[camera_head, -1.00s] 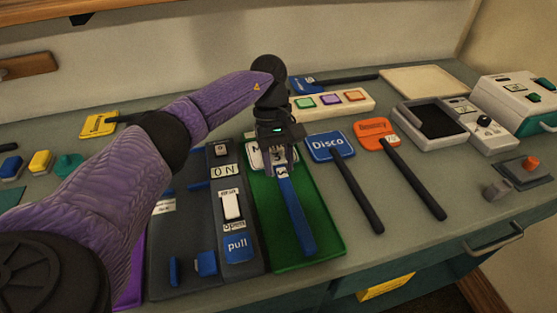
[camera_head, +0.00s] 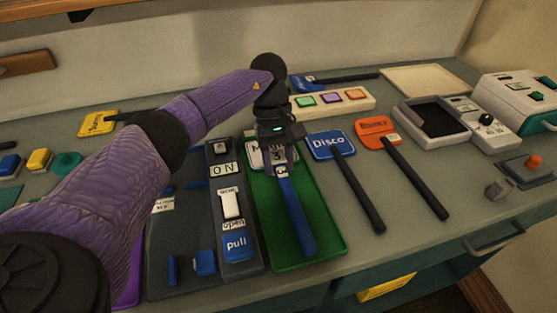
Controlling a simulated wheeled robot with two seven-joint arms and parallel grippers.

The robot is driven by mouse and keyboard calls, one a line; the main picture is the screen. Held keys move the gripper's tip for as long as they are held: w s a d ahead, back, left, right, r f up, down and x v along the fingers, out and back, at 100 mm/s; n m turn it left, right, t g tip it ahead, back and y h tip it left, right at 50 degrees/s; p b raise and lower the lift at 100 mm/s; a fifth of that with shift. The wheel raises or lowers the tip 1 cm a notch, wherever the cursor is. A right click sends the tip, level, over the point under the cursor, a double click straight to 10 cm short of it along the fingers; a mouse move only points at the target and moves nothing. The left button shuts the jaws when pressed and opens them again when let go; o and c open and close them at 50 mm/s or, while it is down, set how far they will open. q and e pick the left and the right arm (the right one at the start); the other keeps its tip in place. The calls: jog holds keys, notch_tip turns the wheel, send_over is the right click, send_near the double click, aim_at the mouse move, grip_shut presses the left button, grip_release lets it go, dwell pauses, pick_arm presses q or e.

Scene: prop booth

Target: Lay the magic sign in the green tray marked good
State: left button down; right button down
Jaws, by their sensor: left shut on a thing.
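The magic sign (camera_head: 296,213) has a blue handle and a white head with dark letters, mostly hidden behind my gripper. It lies over the green tray (camera_head: 327,240), its handle pointing to the near edge. Whether it rests on the tray floor or hangs just above it, I cannot tell. My left gripper (camera_head: 280,168) points down over the far part of the tray and is shut on the sign at the top of its handle. Any marking on the tray is hidden. My right gripper is not in view.
Right of the tray lie a blue Disco sign (camera_head: 331,145) and an orange Bouncy sign (camera_head: 376,130), both with black handles. A dark switch panel (camera_head: 235,262) is close on the left. A white strip with three coloured buttons (camera_head: 331,99) lies behind.

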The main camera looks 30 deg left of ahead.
pick_arm(q)
grip_release()
dwell(0.5)
jog(key=shift+r, duration=0.15)
jog(key=shift+r+p, duration=2.1)
jog(key=shift+r, duration=1.85)
jog(key=shift+f, duration=0.1)
